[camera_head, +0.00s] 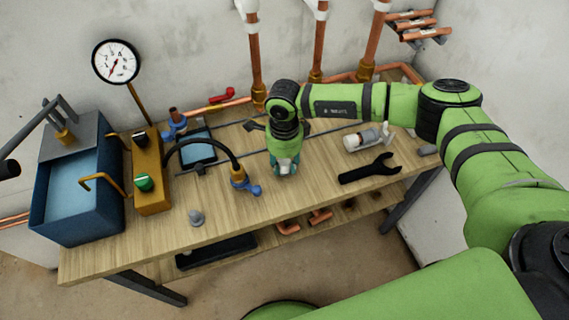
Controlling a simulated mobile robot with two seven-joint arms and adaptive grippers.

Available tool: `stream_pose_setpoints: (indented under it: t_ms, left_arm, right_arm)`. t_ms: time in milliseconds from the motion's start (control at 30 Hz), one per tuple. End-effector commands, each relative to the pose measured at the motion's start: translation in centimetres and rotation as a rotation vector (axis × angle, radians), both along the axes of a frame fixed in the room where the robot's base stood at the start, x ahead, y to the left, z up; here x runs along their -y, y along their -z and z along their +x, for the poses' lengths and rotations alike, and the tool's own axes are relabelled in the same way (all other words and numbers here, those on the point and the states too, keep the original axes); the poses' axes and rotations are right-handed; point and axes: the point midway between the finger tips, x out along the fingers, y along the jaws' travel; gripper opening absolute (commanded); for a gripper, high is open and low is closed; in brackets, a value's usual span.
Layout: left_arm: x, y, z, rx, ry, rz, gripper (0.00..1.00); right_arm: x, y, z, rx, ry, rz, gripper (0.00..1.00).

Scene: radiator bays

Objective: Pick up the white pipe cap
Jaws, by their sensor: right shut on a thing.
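My right gripper (284,170) points down at the middle of the wooden workbench (235,205), its arm coming in from the right. Its fingers are shut low over the tabletop on the white pipe cap, which the fingers hide almost wholly; only a small pale patch shows between them. I cannot tell whether the cap touches the bench. A grey cap-like piece (196,217) stands apart near the front edge. My left gripper is not in view.
A black wrench (370,169) and a white-and-grey cylinder (366,138) lie right of the gripper. A curved black hose with a blue-handled valve (239,178) stands close on its left. A blue box (75,190) fills the left end. Copper pipes (319,45) rise behind.

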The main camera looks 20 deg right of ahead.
Motion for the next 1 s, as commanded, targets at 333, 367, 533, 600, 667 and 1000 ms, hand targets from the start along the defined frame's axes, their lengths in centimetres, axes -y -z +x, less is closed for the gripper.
stream_pose_setpoints:
  t_ms: [333, 367, 533, 600, 667, 1000]
  left_arm:
    - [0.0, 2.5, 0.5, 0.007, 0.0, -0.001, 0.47]
    - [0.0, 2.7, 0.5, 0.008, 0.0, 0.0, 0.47]
    - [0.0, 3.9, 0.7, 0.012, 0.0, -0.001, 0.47]
    - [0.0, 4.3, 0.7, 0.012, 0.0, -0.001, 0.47]
    - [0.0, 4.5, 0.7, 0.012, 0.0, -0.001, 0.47]
    - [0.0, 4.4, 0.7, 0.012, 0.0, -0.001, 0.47]
  right_arm:
    - [2.4, -4.8, -2.0, 0.002, 0.002, 0.0, 0.14]
    - [2.8, -5.2, -2.5, 0.003, 0.002, 0.001, 0.14]
    - [5.5, -7.4, -5.1, 0.005, 0.002, -0.001, 0.14]
    - [6.4, -8.3, -6.0, 0.004, 0.002, 0.001, 0.14]
    - [7.0, -8.8, -6.7, 0.004, 0.001, -0.001, 0.14]
    - [8.5, -11.2, -8.1, 0.001, 0.0, 0.0, 0.14]
